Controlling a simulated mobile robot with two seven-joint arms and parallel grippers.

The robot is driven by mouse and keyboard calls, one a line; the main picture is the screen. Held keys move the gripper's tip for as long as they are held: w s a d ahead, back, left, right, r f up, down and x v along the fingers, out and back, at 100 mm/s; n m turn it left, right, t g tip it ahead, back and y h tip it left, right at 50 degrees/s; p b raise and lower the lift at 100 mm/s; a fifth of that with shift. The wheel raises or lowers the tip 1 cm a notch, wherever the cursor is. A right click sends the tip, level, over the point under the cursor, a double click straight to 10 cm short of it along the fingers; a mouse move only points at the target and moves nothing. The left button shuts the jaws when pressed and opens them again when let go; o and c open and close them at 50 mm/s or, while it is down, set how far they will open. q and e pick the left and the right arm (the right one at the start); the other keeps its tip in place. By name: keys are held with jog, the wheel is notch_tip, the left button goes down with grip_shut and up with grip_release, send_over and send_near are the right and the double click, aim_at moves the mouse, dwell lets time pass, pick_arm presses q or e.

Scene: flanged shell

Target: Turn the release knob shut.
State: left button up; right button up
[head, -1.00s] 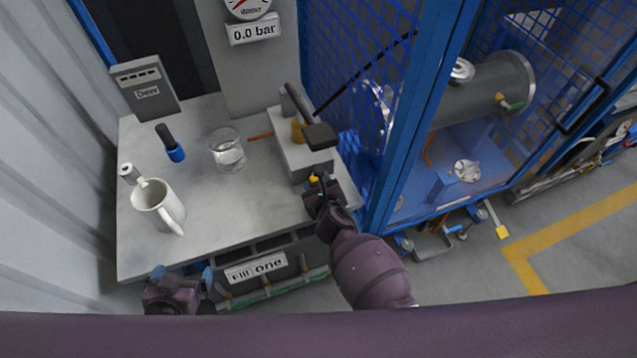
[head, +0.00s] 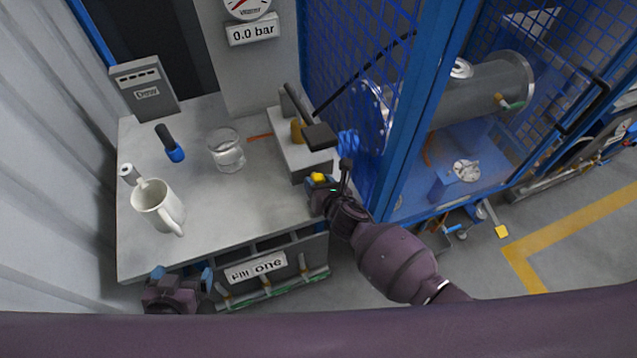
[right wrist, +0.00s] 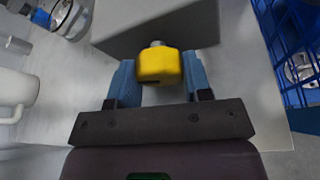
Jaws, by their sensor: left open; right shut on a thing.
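The release knob (right wrist: 160,66) is yellow and sits on a short metal stem on the front of a grey block. My left gripper (head: 180,282) is open and empty at the front left, in front of the bench edge.
On the bench (head: 250,215) stand a white mug (head: 157,205), a glass of water (head: 226,152) and a blue-and-black tool (head: 170,145). A gauge plate (head: 253,29) reads 0.0 bar. A blue mesh cage (head: 400,130) rises close on the right of my right gripper.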

jog(key=shift+m, duration=0.4)
jog(key=o, duration=0.9)
jog(key=v, duration=1.1)
jog(key=shift+w+d+f, duration=0.1)
jog(key=shift+d+f, duration=0.05)
jog(key=shift+d, duration=0.05)
